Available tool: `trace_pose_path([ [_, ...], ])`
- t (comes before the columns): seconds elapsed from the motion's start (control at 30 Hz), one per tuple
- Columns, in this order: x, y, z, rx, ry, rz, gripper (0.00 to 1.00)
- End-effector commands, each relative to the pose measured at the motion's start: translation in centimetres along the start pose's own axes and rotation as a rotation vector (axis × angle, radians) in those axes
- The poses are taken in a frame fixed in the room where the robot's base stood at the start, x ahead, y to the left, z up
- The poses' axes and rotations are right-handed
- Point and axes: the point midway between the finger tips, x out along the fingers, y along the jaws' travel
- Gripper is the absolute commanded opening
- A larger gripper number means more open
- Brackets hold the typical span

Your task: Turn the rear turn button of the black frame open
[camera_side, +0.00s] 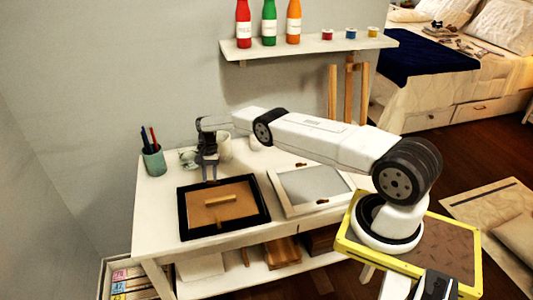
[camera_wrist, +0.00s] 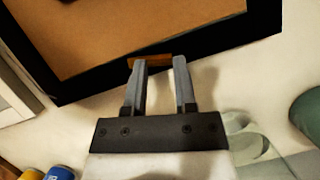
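The black frame (camera_side: 183,217) lies flat on the white table with a brown backing panel (camera_side: 237,194) inside it. In the wrist view the frame's black border (camera_wrist: 240,33) crosses the top. A small orange-brown turn button (camera_wrist: 152,61) lies at this border, roughly along it. My gripper (camera_side: 210,180) points down at the rear edge of the black frame. In the wrist view its two grey fingers (camera_wrist: 157,64) are apart, with the button at their tips. The fingertips partly cover the button's ends; I cannot tell whether they touch it.
Wooden pieces (camera_side: 221,200) lie on the backing. A white frame (camera_side: 285,205) lies to the right. A green pen cup (camera_side: 154,162) stands at the back left, and a white mug (camera_side: 224,147) stands behind my gripper. Bare table lies left of the black frame.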

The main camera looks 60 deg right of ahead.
Motion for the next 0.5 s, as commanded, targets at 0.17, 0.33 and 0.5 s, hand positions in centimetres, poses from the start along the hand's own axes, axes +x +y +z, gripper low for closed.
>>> trace_pose_path([
  [0.17,-0.03,-0.03,0.01,0.0,0.0,-0.001,0.71],
  [0.33,-0.01,-0.01,0.01,0.001,0.0,-0.001,0.71],
  [0.5,-0.2,-0.01,-0.01,0.001,0.0,-0.001,0.71],
])
